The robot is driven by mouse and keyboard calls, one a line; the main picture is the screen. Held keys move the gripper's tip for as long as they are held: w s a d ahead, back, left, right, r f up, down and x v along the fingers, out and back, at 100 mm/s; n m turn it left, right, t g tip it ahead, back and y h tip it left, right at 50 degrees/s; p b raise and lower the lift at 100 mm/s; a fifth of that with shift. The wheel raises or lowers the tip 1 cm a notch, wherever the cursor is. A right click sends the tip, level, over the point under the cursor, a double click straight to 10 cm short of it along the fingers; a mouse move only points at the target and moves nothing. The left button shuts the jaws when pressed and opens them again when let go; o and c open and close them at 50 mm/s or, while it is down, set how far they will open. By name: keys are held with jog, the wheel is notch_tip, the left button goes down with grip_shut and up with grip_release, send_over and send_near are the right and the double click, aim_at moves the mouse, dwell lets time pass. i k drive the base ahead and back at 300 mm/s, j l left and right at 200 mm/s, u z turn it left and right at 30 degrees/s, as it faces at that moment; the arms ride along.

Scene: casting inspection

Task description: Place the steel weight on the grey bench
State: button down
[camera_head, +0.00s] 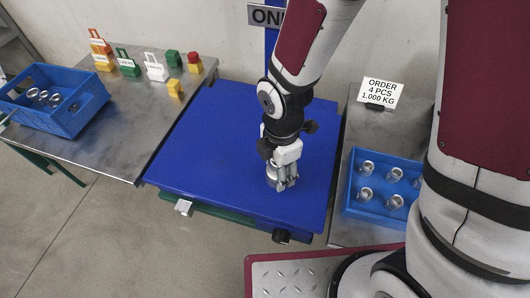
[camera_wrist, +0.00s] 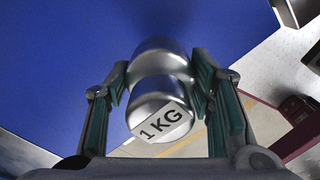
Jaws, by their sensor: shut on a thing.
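The steel weight (camera_wrist: 162,62) is a shiny knobbed cylinder with a "1 KG" label. In the wrist view it sits between both fingers of my gripper (camera_head: 283,184), which is shut on it. In the head view the weight (camera_head: 272,172) is partly hidden by the fingers, over the right part of the blue platform (camera_head: 220,140). I cannot tell whether it touches the platform. A grey metal bench (camera_head: 125,125) stands left of the platform, and another grey surface (camera_head: 345,230) lies to its right.
The left bench holds a blue crate (camera_head: 72,122) with metal rings and several coloured blocks (camera_head: 155,70) at the back. Its front right part is clear. On the right are a blue tray (camera_head: 372,217) of castings and an order sign (camera_head: 381,93).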

aim_at(130, 131)
jog(key=i+j, duration=0.1)
jog(key=j, duration=0.8)
jog(key=i+j, duration=0.15)
jog(key=j, duration=0.35)
jog(key=i+j, duration=0.1)
jog(key=j, duration=0.35)
